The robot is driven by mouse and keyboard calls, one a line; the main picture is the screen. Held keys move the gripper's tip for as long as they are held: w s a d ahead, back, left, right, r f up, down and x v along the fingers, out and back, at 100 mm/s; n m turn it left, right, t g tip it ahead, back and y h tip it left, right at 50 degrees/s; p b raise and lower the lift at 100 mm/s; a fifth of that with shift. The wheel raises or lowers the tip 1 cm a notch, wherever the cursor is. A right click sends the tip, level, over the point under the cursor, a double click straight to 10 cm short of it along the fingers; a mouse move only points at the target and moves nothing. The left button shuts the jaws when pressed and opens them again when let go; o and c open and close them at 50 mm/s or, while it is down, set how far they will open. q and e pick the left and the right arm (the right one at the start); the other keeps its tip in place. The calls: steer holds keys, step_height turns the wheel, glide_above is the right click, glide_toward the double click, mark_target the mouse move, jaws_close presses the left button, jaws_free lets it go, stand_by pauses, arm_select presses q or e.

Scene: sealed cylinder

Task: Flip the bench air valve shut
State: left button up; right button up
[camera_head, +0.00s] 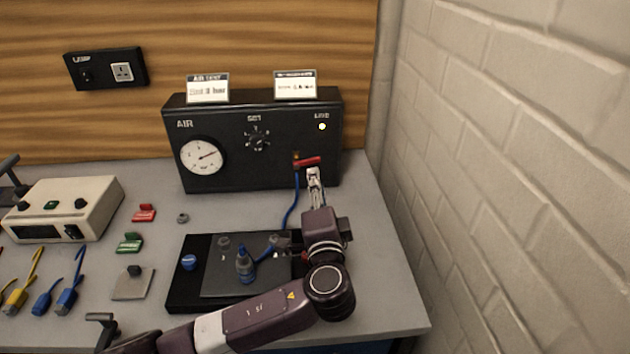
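The bench air valve has a red lever handle (307,161) on a brass body (296,156), low on the right of the black AIR panel's front. The handle lies roughly level, pointing right. A blue hose (292,205) runs down from the valve. My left gripper (313,174) is just below the red handle, with its pale fingertips close together and nothing seen between them. Whether the tips touch the handle I cannot tell. My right gripper is not in view.
The black AIR panel (225,175) has a gauge (203,156), a SET knob (257,139) and a lit LIVE lamp (322,126). A black fixture (183,295) with blue fittings lies under my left arm. A brick wall (510,170) bounds the right. A beige box (85,205) stands left.

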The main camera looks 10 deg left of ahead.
mark_target(313, 162)
arm_select(q)
steer(key=w, duration=0.3)
steer(key=w+a+p, duration=0.1)
steer(key=w, duration=0.2)
steer(key=shift+w+a, duration=0.2)
steer(key=shift+w, duration=0.7)
steer(key=shift+w+f, duration=0.1)
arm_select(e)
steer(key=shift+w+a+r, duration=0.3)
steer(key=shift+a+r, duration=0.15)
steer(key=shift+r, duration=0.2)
arm_select(q)
jaws_close()
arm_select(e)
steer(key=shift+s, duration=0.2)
